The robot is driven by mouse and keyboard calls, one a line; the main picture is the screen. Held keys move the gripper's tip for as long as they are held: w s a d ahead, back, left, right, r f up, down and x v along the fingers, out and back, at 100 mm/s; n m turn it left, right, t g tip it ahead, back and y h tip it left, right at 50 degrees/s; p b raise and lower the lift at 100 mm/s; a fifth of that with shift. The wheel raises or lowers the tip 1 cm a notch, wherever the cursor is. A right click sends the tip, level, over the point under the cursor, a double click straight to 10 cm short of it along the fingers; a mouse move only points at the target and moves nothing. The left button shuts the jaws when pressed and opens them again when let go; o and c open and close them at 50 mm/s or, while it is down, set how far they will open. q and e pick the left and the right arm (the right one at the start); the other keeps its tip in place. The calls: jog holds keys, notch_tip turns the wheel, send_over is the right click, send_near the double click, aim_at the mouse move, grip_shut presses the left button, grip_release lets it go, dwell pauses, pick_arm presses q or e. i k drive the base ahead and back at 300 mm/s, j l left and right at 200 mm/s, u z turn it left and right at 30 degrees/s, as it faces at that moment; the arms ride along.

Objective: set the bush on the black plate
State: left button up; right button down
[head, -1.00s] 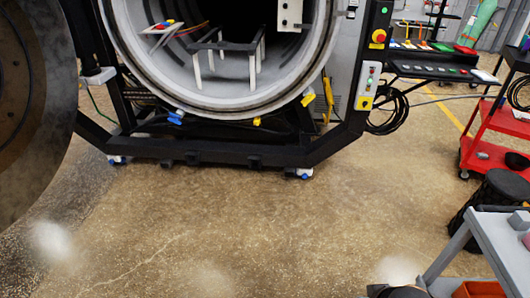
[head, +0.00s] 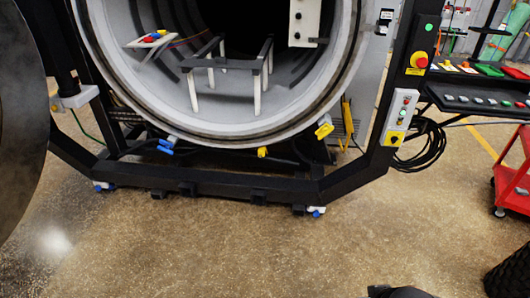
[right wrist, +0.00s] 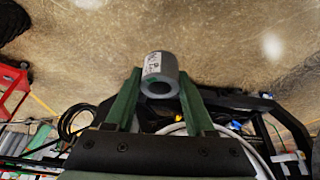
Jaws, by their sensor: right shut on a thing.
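The bush (right wrist: 160,70) is a short grey hollow cylinder with a white printed label, seen in the right wrist view. My right gripper (right wrist: 159,84) is shut on it, with one green finger on each side. The bush is held in the air above the floor. In the head view only a dark piece shows at the bottom edge, and the bush is not visible there. My left gripper is not in view.
The open round furnace chamber (head: 222,118) stands ahead, with a dark-railed rack (head: 228,63) on white legs inside. Its black base frame (head: 235,185) crosses the floor. A control post (head: 408,95) and red cart (head: 513,185) stand right. The floor in front is clear.

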aim_at(244, 64)
jog(key=i+l+u, duration=0.15)
jog(key=i+u, duration=0.15)
jog(key=i, duration=0.85)
jog(key=i+u, duration=0.25)
jog(key=i, duration=0.9)
